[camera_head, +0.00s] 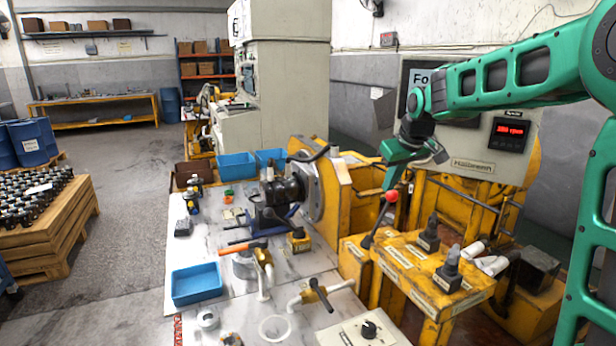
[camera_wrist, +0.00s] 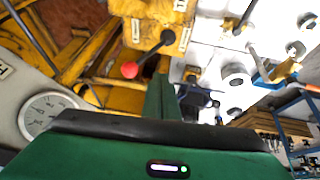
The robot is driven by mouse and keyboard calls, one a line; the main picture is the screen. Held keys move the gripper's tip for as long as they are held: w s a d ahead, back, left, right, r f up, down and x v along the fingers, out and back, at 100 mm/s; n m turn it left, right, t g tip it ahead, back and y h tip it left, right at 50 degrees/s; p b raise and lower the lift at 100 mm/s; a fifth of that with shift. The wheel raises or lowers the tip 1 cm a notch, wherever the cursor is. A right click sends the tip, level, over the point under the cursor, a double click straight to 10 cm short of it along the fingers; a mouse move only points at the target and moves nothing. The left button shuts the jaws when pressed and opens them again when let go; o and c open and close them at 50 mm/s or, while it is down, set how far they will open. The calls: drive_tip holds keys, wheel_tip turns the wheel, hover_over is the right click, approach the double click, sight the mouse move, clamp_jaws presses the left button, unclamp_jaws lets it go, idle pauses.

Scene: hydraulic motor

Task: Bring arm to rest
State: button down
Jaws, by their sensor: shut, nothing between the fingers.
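My green arm reaches in from the right in the head view. My gripper (camera_head: 392,178) points down above the yellow machine, near a lever with a red ball knob (camera_head: 391,196). In the wrist view my gripper (camera_wrist: 160,95) shows as a single green finger shape, shut with nothing in it. The red knob (camera_wrist: 130,70) shows just left of the fingers there, and I cannot tell whether they touch it.
A yellow control block (camera_head: 430,275) with levers stands below the gripper. A grey panel with a red display (camera_head: 510,130) is behind the arm. A white worktable carries a blue tray (camera_head: 197,284), valves and a motor (camera_head: 285,190).

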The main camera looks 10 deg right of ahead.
drive_tip(key=s+a+f+m, duration=0.1)
drive_tip(key=s+f, duration=0.2)
drive_tip(key=s, duration=0.6)
drive_tip(key=s+a+f+m+g, duration=0.1)
drive_tip(key=s+f, duration=0.2)
drive_tip(key=s, duration=0.5)
drive_tip(key=s+a+f+m, duration=0.1)
drive_tip(key=s+f, duration=0.2)
drive_tip(key=s, duration=0.6)
drive_tip(key=s+d+f+m+g, duration=0.1)
drive_tip(key=s+d+m+g, duration=0.1)
drive_tip(key=s+d, duration=0.3)
drive_tip(key=s+d+f+m+g, duration=0.1)
drive_tip(key=s+d+m, duration=0.3)
drive_tip(key=s, duration=0.9)
drive_tip(key=shift+d+f+g, duration=0.25)
drive_tip(key=shift+d+g, duration=0.65)
drive_tip(key=shift+d, duration=0.15)
drive_tip(key=shift+w, duration=0.1)
drive_tip(key=shift+w+f, duration=0.25)
drive_tip(key=shift+w, duration=0.35)
